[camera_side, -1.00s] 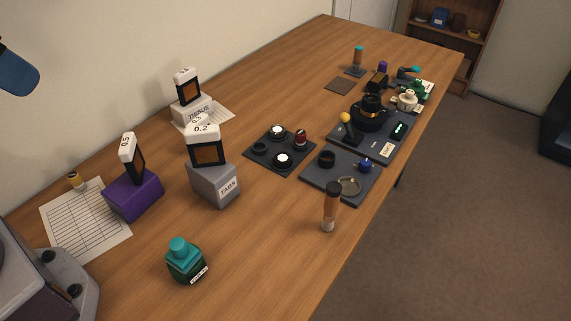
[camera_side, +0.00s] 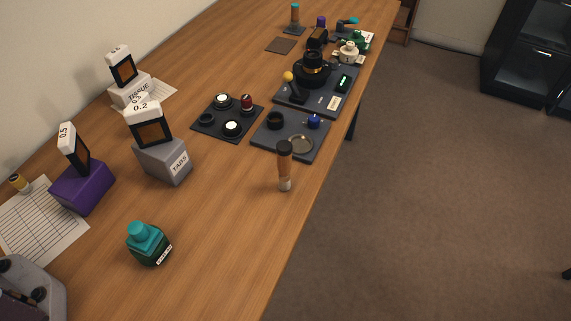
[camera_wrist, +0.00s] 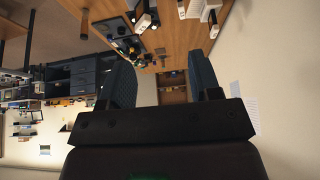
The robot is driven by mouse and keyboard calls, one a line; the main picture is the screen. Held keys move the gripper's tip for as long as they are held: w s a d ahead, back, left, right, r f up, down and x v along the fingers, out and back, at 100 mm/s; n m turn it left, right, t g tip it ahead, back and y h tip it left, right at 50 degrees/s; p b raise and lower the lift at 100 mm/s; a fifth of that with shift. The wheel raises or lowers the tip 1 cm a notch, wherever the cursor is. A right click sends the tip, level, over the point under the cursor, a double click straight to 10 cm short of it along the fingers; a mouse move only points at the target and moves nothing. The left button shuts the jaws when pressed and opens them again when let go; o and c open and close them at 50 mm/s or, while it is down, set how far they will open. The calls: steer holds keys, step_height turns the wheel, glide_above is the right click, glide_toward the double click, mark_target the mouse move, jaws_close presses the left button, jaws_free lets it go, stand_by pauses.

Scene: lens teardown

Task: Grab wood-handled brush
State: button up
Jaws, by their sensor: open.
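In the side view, an upright wood-coloured cylinder with a dark top and pale lower end (camera_side: 284,165) stands on the table near its right edge, in front of the dark trays. It looks like the wood-handled brush, though its bristles are not clear. A second upright piece with a teal top and wood-coloured body (camera_side: 295,17) stands on a small dark base at the far end. My gripper (camera_wrist: 160,62) shows in the wrist view with its two dark fingers wide apart and nothing between them. It is not visible in the side view.
A teal-capped bottle (camera_side: 148,243), a grey TABS block (camera_side: 163,160) and a purple block (camera_side: 82,188) stand on the left. Dark trays (camera_side: 262,140) with lens parts lie behind the wood-coloured cylinder. The wooden tabletop (camera_side: 215,235) is clear between bottle and cylinder.

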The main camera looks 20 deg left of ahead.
mark_target(279, 162)
steer(key=shift+w, duration=0.1)
